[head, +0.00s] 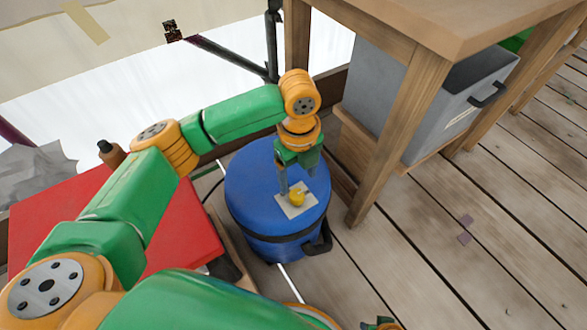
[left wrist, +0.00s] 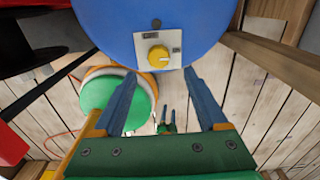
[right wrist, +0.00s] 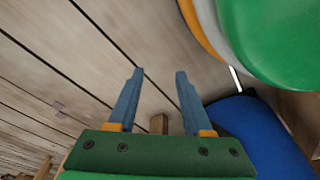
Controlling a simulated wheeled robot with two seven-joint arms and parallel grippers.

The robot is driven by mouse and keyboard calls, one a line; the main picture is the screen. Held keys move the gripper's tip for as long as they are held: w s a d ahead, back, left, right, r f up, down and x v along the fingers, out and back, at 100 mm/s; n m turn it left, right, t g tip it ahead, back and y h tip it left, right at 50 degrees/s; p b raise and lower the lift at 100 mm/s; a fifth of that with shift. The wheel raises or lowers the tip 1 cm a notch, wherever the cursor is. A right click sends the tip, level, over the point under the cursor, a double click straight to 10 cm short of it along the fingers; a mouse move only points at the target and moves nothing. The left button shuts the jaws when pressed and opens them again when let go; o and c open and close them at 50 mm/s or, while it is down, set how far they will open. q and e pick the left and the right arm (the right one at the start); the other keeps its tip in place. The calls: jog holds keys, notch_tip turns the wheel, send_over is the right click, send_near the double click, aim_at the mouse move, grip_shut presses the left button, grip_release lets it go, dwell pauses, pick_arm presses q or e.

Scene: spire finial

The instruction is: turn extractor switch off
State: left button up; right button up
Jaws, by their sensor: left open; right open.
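The extractor is a blue drum (head: 248,190) with a dark band and a dark handle, standing on the plank floor. My left gripper (head: 297,184) points down over the drum top, close to the knob. In the left wrist view its blue fingers (left wrist: 157,72) are spread, with the knob just beyond and between the tips. My right gripper (right wrist: 154,72) is open and empty above the floor.
A wooden table (head: 405,80) stands at the right of the drum, its leg close by, with a grey bin (head: 425,105) on its lower shelf. A red box top (head: 165,235) lies left of the drum. Plank floor (head: 480,220) at the right is mostly clear.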

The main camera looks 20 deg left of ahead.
aim_at(297, 194)
pick_arm(q)
jog(key=shift+w+a+f, duration=0.1)
jog(key=shift+a, duration=0.1)
jog(key=shift+f+b, duration=0.3)
jog(key=shift+f, duration=0.1)
jog(key=f+b, duration=0.1)
jog(key=f, duration=0.1)
jog(key=f+b, duration=0.1)
jog(key=f, duration=0.2)
jog(key=shift+s+d, duration=0.1)
jog(key=shift+s, duration=0.1)
jog(key=shift+f+b, duration=0.3)
jog(key=shift+f, duration=0.1)
pick_arm(e)
jog(key=w+r, duration=0.3)
jog(key=r, duration=0.3)
jog(key=shift+w+a+t, duration=0.3)
jog(key=shift+w+a, duration=0.05)
jog(key=shift+a, duration=0.1)
jog(key=shift+r, duration=0.1)
